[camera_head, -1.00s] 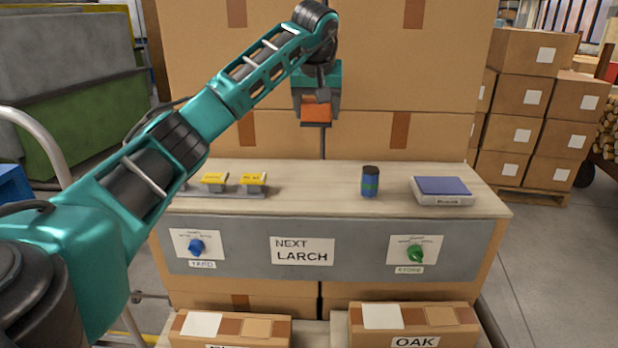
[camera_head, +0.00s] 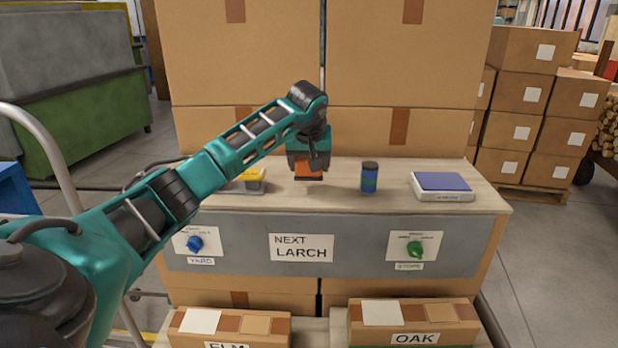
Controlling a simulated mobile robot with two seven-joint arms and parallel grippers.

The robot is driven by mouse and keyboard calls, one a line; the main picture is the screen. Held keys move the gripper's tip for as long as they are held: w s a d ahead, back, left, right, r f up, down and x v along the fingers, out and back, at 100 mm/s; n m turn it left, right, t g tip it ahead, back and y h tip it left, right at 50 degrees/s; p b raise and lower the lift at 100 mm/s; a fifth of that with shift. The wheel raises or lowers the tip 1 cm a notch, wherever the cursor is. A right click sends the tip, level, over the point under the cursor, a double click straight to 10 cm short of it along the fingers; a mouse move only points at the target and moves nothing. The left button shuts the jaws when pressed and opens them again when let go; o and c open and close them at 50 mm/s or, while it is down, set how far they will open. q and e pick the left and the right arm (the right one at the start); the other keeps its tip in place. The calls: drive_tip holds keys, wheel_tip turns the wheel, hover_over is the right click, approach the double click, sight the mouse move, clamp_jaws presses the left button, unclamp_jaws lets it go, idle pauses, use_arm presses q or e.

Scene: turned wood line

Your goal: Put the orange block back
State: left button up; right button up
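The orange block (camera_head: 306,170) is at the tip of my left gripper (camera_head: 308,163), low over the wooden counter top (camera_head: 340,198). The gripper points down and its fingers are around the block's upper part. The gripper appears shut on the block, though the fingers are partly hidden by the gripper body. A dark strip shows right under the block; I cannot tell whether the block touches the counter. My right gripper is not in view.
A scale with a blue top (camera_head: 442,186) is further right. A yellow-topped item (camera_head: 250,180) is left, partly behind my arm. The counter's front strip is clear.

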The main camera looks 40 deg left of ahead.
sight(309, 177)
use_arm(q)
drive_tip(key=shift+f, duration=1.8)
drive_tip(key=shift+f, duration=0.2)
drive_tip(key=o, duration=0.9)
drive_tip(key=shift+o, duration=0.2)
